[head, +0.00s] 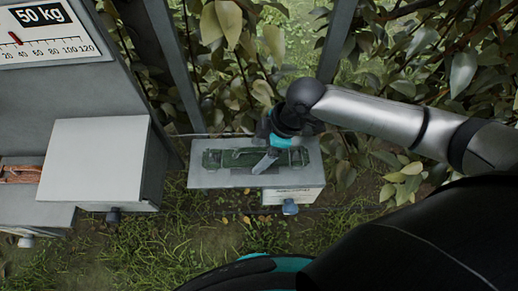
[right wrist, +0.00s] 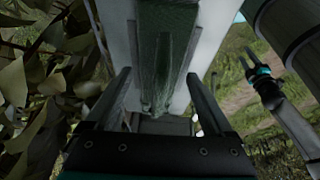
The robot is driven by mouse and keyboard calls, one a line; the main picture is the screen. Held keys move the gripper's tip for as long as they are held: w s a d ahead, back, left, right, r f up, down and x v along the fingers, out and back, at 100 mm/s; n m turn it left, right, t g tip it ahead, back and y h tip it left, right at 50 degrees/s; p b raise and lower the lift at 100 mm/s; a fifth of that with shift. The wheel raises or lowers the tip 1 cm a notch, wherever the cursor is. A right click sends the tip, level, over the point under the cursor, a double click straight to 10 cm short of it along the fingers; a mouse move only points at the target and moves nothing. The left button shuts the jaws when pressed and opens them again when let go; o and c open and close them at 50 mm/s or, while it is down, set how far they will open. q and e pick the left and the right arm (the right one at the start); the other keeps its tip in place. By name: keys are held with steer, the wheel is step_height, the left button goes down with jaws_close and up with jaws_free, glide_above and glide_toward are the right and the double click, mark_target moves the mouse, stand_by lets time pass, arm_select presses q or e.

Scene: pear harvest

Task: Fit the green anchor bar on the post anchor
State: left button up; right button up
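The green anchor bar (head: 225,158) lies lengthwise on a grey tray (head: 205,180) in the head view. My right gripper (head: 262,165) is over the tray, reaching down at the bar's right half and partly hiding it. In the right wrist view the green bar (right wrist: 163,60) shows beyond and between the fingers of my right gripper (right wrist: 157,76), which stand apart with nothing clasped. My left gripper (right wrist: 250,66) shows at the right of that view, its fingers apart and empty, away from the bar. I cannot make out the post anchor for certain.
Two metal posts (head: 177,60) (head: 338,42) rise behind the tray among leafy branches. A scale (head: 45,35) marked 50 kg and a pale box (head: 95,160) stand at the left. Grass (head: 165,245) in front is clear.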

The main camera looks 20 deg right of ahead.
steer(key=shift+o, duration=0.8)
steer(key=p+v, duration=0.2)
steer(key=v, duration=1.3)
steer(key=shift+s+r, duration=0.1)
